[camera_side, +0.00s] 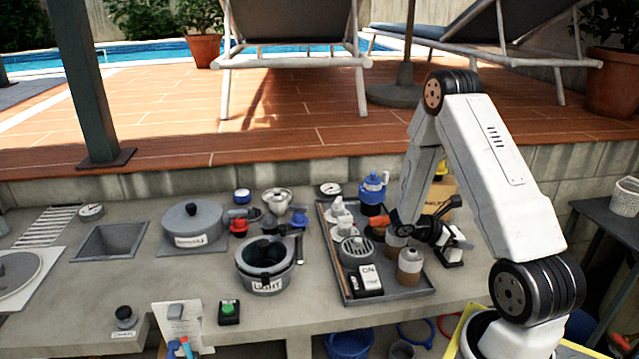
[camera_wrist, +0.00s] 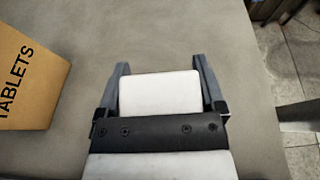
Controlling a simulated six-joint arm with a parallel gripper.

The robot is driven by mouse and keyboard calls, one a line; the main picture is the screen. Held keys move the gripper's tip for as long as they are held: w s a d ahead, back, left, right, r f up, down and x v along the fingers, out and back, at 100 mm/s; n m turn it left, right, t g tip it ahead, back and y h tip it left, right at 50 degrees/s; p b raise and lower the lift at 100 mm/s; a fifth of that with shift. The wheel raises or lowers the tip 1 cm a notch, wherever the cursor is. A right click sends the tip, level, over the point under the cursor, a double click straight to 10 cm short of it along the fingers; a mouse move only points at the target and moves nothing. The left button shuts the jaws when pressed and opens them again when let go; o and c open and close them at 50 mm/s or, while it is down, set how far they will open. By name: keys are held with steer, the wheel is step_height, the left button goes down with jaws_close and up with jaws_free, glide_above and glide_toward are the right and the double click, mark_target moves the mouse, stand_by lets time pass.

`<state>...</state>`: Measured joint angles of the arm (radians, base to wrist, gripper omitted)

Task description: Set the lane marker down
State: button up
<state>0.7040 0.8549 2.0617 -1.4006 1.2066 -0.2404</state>
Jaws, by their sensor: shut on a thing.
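My gripper (camera_wrist: 160,82) is shut on a white block with a plain flat face, apparently the lane marker (camera_wrist: 160,95); it lies between the two grey fingers in the wrist view. In the side view my gripper (camera_side: 457,248) is low over the concrete counter, just right of the dark tray (camera_side: 399,291). The marker is small there and hard to tell from the fingers. I cannot tell whether it touches the counter.
A cardboard box lettered TABLETS (camera_wrist: 28,80) stands left of the gripper in the wrist view. The tray holds bottles and a switch box (camera_side: 368,280). Bare counter (camera_wrist: 215,35) lies around the marker; the counter's edge is to the right.

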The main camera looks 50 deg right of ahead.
steer(key=o, duration=1.1)
steer(key=shift+r, duration=0.15)
steer(key=v, duration=1.2)
steer(key=w+a+r+m+t+y, duration=0.1)
steer(key=a+m+t+y, duration=0.3)
steer(key=a, duration=0.9)
steer(key=w+a+r+m+t+y, duration=0.2)
steer(key=a+m+t+y, duration=0.3)
steer(key=a, duration=0.9)
steer(key=w+t, duration=0.1)
steer(key=t, duration=0.2)
steer(key=shift+r+y, duration=0.3)
steer(key=shift+w, duration=0.1)
